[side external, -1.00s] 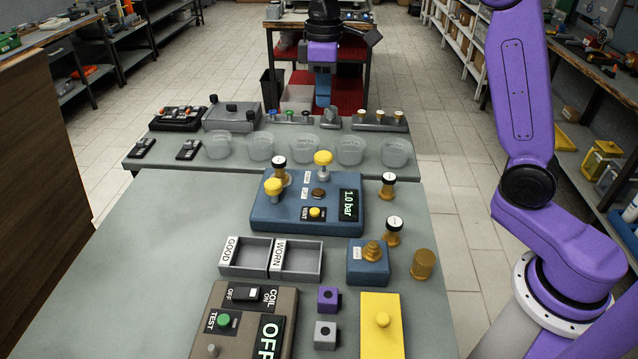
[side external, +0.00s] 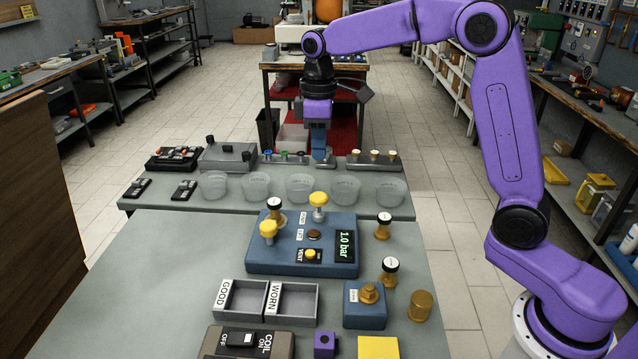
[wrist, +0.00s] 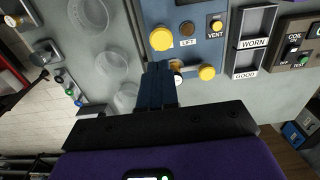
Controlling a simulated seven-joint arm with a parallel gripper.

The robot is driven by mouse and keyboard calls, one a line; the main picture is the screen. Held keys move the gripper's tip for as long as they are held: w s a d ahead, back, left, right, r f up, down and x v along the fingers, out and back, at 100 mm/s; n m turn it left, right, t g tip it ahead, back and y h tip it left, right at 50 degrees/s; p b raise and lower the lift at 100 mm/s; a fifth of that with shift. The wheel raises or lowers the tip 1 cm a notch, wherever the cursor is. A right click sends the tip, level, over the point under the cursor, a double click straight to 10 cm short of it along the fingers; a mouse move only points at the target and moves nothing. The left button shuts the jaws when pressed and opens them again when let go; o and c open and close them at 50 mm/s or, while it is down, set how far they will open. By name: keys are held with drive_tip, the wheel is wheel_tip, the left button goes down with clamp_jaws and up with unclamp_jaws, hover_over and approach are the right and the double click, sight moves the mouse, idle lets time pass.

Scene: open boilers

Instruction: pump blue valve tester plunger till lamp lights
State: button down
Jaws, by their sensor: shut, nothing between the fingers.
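The blue valve tester (side external: 263,258) stands mid-table, its display (side external: 344,245) reading 1.0 bar. Two yellow-topped knobs, left (side external: 268,229) and rear (side external: 318,200), rise from it; I cannot tell which is the plunger. A brass valve with a white-faced black cap (side external: 274,204) stands between them. The round lamp (side external: 314,235), by the LIFT label, is brown and unlit. My gripper (side external: 319,158) is shut and empty, above the back of the bench, apart from the tester. The wrist view shows the tester (wrist: 203,48), a yellow knob (wrist: 161,39) and my shut fingers (wrist: 158,68).
A yellow VENT button (side external: 310,254) sits on the tester's front. Clear cups (side external: 300,188) line the bench behind. Brass valves (side external: 383,226) stand right. The GOOD/WORN tray (side external: 267,318) and a blue block with a brass fitting (side external: 364,317) are in front. Left table is clear.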

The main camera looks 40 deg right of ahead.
sight(319, 195)
wheel_tip(319, 195, down, 9)
drive_tip(key=shift+f, duration=0.2)
idle(0.4)
drive_tip(key=shift+f, duration=1.45)
wheel_tip(319, 195, up, 14)
drive_tip(key=shift+r, duration=0.25)
idle(0.7)
